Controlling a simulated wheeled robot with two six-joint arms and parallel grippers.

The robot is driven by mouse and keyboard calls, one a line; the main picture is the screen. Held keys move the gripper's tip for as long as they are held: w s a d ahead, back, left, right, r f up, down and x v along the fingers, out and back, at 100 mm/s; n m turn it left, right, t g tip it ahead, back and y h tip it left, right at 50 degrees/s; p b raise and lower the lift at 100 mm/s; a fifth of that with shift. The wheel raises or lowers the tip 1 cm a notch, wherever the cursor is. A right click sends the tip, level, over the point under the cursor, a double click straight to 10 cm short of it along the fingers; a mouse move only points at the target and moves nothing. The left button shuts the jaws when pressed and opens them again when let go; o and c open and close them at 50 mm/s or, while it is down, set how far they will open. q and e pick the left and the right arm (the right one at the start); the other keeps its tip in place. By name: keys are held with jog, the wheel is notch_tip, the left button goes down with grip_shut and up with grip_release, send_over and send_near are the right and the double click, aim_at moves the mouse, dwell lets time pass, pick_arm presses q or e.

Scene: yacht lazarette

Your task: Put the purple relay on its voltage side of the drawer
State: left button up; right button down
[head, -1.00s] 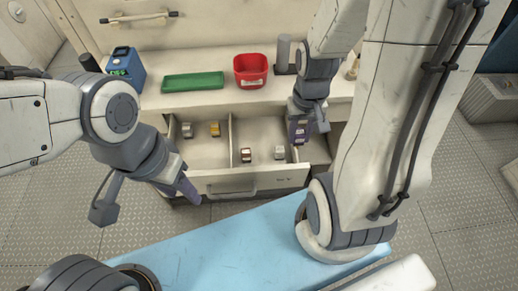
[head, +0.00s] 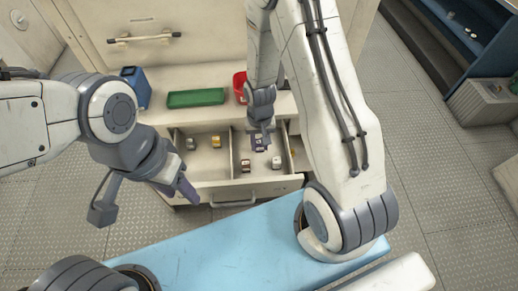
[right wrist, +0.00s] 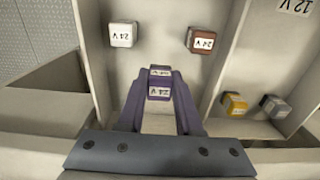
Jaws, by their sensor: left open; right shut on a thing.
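My right gripper (head: 259,147) is shut on the purple relay (right wrist: 159,84), which shows between its fingertips in the right wrist view. Its label is upside down there and hard to read. It hangs over the drawer's right compartment in the head view; I cannot tell whether it touches the floor. A brown relay (right wrist: 202,40) and a white relay (right wrist: 123,34), both marked 24 V, lie in that compartment. A yellow relay (right wrist: 235,104) and a grey relay (right wrist: 273,106) lie in the other compartment, by a 12 V label.
A divider (head: 231,157) parts the drawer's compartments. On the counter behind stand a blue box (head: 136,88), a green tray (head: 196,98) and a red bin (head: 240,86), partly hidden by my right arm. A light blue surface (head: 230,238) lies in front.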

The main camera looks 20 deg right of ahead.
aim_at(260, 151)
jog(key=shift+f, duration=1.95)
jog(key=shift+f, duration=0.15)
jog(key=c, duration=0.6)
grip_release()
